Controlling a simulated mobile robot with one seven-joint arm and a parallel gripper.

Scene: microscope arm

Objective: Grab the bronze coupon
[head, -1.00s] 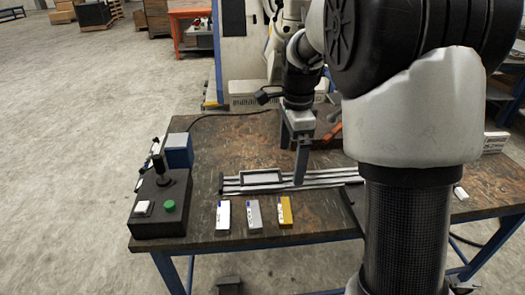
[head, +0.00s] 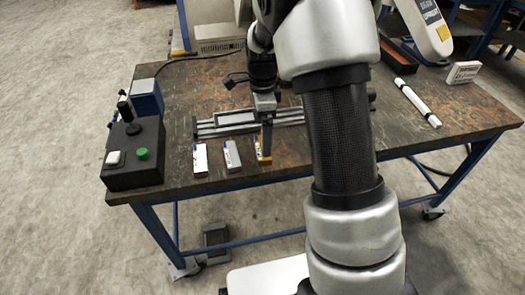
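The bronze coupon (head: 264,161) lies near the front edge of the workbench, at the right end of a row of three. Only a gold sliver and part of its label show in the head view; my gripper hides the rest. My gripper (head: 266,150) points down over the coupon, its tip at or just above it. The fingers overlap from this side, so their gap and any contact are hidden. A white coupon (head: 200,159) and a grey coupon (head: 232,156) lie to the left of it.
A metal rail fixture (head: 212,127) lies just behind the coupons. A white rod (head: 418,103) lies on the right of the workbench (head: 180,90).

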